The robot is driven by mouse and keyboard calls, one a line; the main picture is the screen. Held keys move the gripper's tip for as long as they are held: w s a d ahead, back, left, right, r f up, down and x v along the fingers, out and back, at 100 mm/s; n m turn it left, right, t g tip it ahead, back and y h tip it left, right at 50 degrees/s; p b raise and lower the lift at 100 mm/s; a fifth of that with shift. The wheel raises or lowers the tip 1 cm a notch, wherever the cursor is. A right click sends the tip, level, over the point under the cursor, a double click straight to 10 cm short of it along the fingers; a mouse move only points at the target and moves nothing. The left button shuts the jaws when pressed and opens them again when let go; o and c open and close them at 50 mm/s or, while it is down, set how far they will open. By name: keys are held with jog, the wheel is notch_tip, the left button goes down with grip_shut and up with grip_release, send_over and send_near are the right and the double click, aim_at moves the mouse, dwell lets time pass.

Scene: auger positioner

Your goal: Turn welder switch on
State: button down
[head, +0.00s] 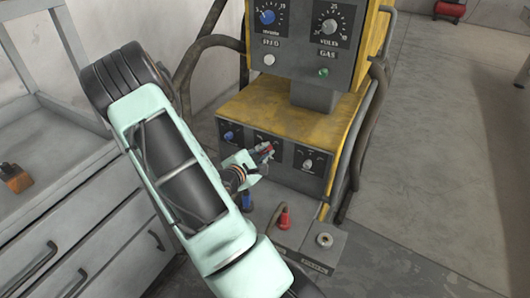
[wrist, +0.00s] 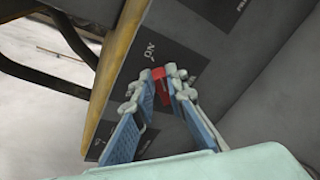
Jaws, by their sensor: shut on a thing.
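The welder (head: 240,112) is a worn yellow and grey machine with dark control panels, right of centre in the head view. My gripper (head: 264,153) is at its lower front panel. In the wrist view my gripper (wrist: 157,82) has its blue-padded fingers closed in on the red switch (wrist: 158,73), with the fingertips on either side of it. The switch sits on a dark plate with an "ON" label (wrist: 150,51), seen upside down. My gripper hides part of the switch in the head view, and its exact tilt is hard to tell.
Upper dials (head: 330,26), a blue knob (head: 229,136) and a red plug (head: 284,218) are on the welder. Thick cables (head: 352,140) run down its sides. A grey drawer cabinet (head: 95,235) stands left.

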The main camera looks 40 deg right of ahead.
jog(key=c, duration=1.9)
grip_release()
jog(key=shift+c, duration=0.2)
jog(key=shift+a, duration=0.1)
jog(key=v, duration=1.2)
jog(key=shift+s, duration=0.1)
